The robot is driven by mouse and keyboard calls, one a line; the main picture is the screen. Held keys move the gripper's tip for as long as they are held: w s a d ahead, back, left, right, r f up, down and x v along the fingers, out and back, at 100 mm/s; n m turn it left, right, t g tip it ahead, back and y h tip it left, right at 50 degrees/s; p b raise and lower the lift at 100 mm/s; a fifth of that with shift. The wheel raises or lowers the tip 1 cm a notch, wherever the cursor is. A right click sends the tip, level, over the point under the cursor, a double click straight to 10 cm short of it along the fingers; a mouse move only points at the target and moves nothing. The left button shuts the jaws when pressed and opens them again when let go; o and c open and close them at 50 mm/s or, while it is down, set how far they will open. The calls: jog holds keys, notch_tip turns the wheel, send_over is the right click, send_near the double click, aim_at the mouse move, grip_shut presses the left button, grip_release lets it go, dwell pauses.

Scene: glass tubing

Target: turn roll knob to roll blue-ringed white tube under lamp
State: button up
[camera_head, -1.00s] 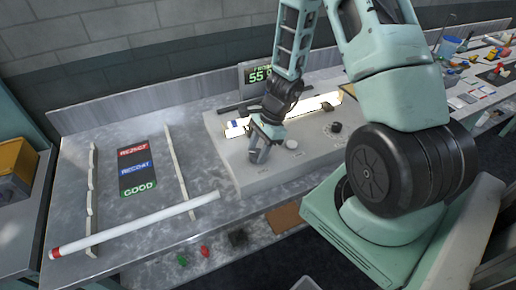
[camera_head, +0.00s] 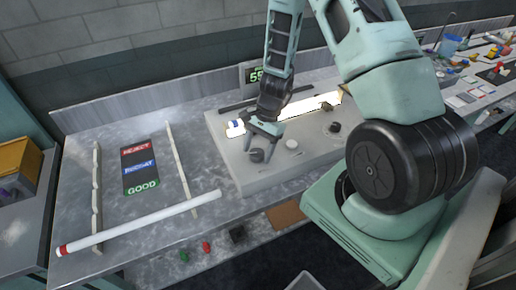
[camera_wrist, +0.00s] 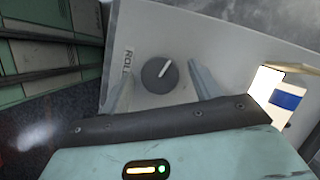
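The roll knob (camera_wrist: 159,74) is a dark round dial with a white pointer line, beside the word ROLL on the pale panel. It also shows in the head view (camera_head: 257,155) just below my gripper (camera_head: 262,143). My gripper is open. In the wrist view its fingers stand on either side of the knob, with a gap on each side. The white tube (camera_head: 293,109) with a blue ring lies along the brightly lit strip at the back of the panel. Its blue-ringed end (camera_wrist: 288,98) shows at the right of the wrist view. The arm hides part of the tube.
A white button (camera_head: 291,145) and another dark knob (camera_head: 333,127) sit on the panel to the right. A green digit display (camera_head: 256,75) stands behind, partly hidden by my arm. A red-ended white tube (camera_head: 140,224) lies front left near a sorting card (camera_head: 140,168).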

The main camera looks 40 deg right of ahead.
jog(key=b+v, duration=0.2)
jog(key=v, duration=1.5)
jog(key=shift+r+b, duration=0.25)
jog(key=shift+b, duration=0.15)
jog(key=s+a+n+h+b, duration=0.1)
jog(key=s+a+n, duration=0.1)
jog(key=a+n, duration=0.35)
jog(key=s+a+n+h+b, duration=0.1)
jog(key=s+a+n+b, duration=0.15)
jog(key=a, duration=0.65)
jog(key=s+a+n+b, duration=0.1)
jog(key=s+a+n, duration=0.1)
jog(key=a+n, duration=0.35)
jog(key=s+a+f+n+h+b, duration=0.1)
jog(key=s+a+n+h+b, duration=0.1)
jog(key=s+a+n, duration=0.7)
jog(key=s+n, duration=0.1)
jog(key=s, duration=0.2)
jog(key=shift+s+a+t, duration=0.35)
jog(key=shift+a+t, duration=0.05)
